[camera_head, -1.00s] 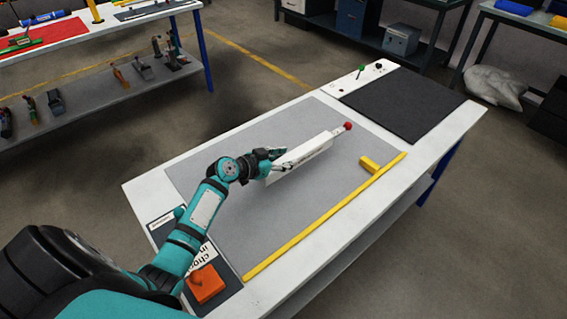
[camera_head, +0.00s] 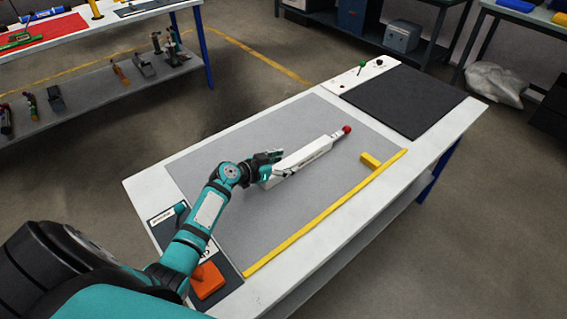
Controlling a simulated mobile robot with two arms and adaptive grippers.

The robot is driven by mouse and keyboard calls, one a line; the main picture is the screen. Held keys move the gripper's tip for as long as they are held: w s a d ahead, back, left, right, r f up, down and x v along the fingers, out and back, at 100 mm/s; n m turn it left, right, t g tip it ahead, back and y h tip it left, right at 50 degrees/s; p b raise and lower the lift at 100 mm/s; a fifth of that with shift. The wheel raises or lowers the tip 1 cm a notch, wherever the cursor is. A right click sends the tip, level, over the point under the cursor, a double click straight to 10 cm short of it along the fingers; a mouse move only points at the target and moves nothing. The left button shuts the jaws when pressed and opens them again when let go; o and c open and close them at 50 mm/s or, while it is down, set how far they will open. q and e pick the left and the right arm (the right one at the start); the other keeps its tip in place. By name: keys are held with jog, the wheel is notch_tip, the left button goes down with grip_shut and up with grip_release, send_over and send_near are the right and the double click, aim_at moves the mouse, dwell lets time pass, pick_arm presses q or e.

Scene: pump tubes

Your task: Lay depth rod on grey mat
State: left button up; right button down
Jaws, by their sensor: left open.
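A long white bar with a red tip (camera_head: 308,157), which I take to be the depth rod, lies slantwise over the grey mat (camera_head: 230,170), its red end toward the far right. My left gripper (camera_head: 278,167) is open at the near left end of the bar, with its fingers on either side of it. The fingers are small in the view, and I cannot tell whether they touch it. The bar looks to be resting on the mat. My right gripper is out of view.
A yellow strip (camera_head: 325,215) with a yellow block (camera_head: 370,160) edges the mat's near right side. A black mat (camera_head: 403,100) lies at the table's far end. An orange block (camera_head: 207,281) is at the near left corner. Bare mat surrounds the bar.

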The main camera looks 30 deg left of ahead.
pick_arm(q)
jog(key=shift+r, duration=0.1)
jog(key=shift+s+a, duration=0.1)
jog(key=shift+s, duration=0.15)
jog(key=v, duration=1.1)
jog(key=shift+s+r+b, duration=0.1)
jog(key=shift+s+b, duration=0.15)
jog(key=shift+b, duration=0.15)
